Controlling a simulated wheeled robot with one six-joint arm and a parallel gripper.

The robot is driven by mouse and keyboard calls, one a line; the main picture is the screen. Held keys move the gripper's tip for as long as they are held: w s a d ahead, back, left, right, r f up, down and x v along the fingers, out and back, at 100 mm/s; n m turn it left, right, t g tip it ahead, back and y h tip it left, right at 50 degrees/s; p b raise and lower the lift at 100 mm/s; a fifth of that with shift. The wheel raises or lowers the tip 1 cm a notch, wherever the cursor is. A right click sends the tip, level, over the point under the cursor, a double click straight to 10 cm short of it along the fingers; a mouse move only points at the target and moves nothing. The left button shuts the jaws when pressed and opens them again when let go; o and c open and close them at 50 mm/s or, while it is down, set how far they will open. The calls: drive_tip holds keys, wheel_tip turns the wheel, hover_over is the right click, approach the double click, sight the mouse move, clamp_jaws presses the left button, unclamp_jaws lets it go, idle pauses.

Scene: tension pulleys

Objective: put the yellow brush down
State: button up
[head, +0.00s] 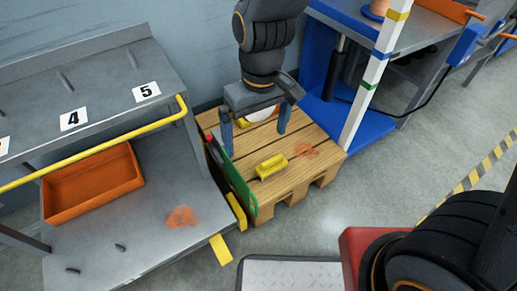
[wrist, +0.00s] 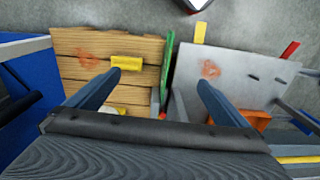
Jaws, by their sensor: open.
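The yellow brush (head: 271,166) lies on the wooden pallet (head: 292,180), near its middle. In the wrist view the brush (wrist: 127,62) shows just beyond the tip of my left-hand finger. My gripper (head: 255,141) is open and empty above the back part of the pallet, its fingers pointing down; it also shows in the wrist view (wrist: 158,82). In the head view the brush lies in front of the fingers, clear of them. The underside of the brush is hidden.
A round white-and-yellow item (head: 260,115) sits on the pallet behind my fingers. A green upright panel (head: 238,180) edges the pallet's left side. A grey shelf unit (head: 150,210) with an orange tray (head: 92,182) stands left. Orange dust (head: 305,150) marks the pallet; a blue-based frame (head: 360,120) stands right.

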drive_tip(key=s+r, duration=0.6)
drive_tip(key=s, duration=0.3)
drive_tip(key=shift+s+d, duration=0.4)
idle(0.7)
drive_tip(key=d+r+m+p, duration=0.3)
drive_tip(key=d+r+p, duration=0.7)
drive_tip(key=r+p, duration=0.3)
drive_tip(key=d+r+m+p, duration=0.3)
drive_tip(key=d+r+p, duration=0.8)
drive_tip(key=p, duration=0.6)
wheel_tip(320, 180, up, 3)
drive_tip(key=shift+s+f+m+h+p, duration=0.1)
drive_tip(key=shift+s+m+h+p, duration=0.05)
drive_tip(key=shift+m+h+p, duration=0.15)
